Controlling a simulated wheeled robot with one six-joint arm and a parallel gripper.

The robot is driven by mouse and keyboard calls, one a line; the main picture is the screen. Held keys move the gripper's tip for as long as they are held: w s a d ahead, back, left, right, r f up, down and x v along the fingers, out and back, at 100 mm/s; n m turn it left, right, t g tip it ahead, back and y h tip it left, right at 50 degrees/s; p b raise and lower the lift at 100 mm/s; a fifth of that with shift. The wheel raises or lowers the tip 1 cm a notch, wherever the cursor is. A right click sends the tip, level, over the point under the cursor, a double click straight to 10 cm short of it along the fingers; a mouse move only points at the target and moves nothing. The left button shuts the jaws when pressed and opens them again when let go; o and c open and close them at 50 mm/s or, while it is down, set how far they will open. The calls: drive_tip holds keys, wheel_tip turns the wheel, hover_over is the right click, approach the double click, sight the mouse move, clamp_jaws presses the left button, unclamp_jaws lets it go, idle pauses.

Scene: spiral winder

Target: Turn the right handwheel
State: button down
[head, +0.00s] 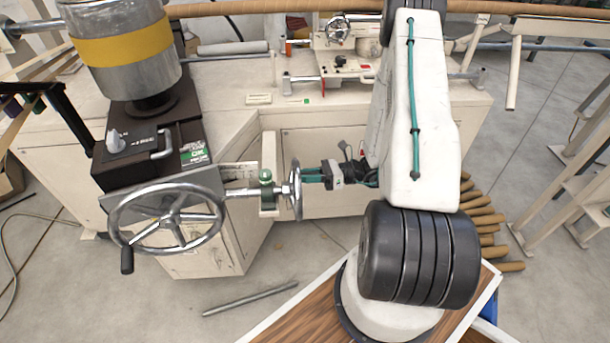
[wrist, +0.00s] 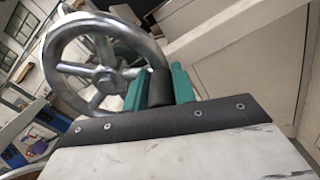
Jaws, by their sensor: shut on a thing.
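The right handwheel (head: 297,190) is a small chrome wheel seen almost edge-on in the head view, at the right end of a horizontal shaft. In the wrist view the spoked wheel (wrist: 63,69) fills the upper left. My gripper (head: 305,175) reaches it from the right. Its teal fingers also show in the wrist view (wrist: 158,88), shut on the wheel's dark handle (wrist: 159,86), one finger on each side. The handle is mostly hidden in the head view.
A larger chrome handwheel (head: 216,233) with a black handle stands left of it. A green-topped clamp (head: 266,176) sits on the shaft. The white cabinet (head: 325,150) is behind my gripper. A metal rod (head: 250,299) lies on the floor below.

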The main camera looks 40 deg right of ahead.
drive_tip(key=shift+w+d+f, duration=0.1)
drive_tip(key=shift+d, duration=0.05)
drive_tip(key=shift+s+f+m, duration=0.2)
drive_tip(key=shift+f+m, duration=0.45)
drive_tip(key=shift+m, duration=0.55)
drive_tip(key=shift+s+a+f+m, duration=0.4)
drive_tip(key=shift+s+f+m, duration=0.15)
drive_tip(key=shift+m, duration=0.7)
drive_tip(key=shift+s+a+f+m, duration=0.35)
drive_tip(key=shift+s+f+m, duration=0.2)
drive_tip(key=shift+m, duration=0.75)
drive_tip(key=shift+s+a+f+m, duration=0.45)
drive_tip(key=shift+f+m, duration=0.1)
drive_tip(key=shift+m, duration=0.7)
drive_tip(key=c, duration=1.3)
unclamp_jaws()
drive_tip(key=shift+f, duration=0.1)
drive_tip(key=shift+o, duration=0.3)
drive_tip(key=shift+s, duration=0.15)
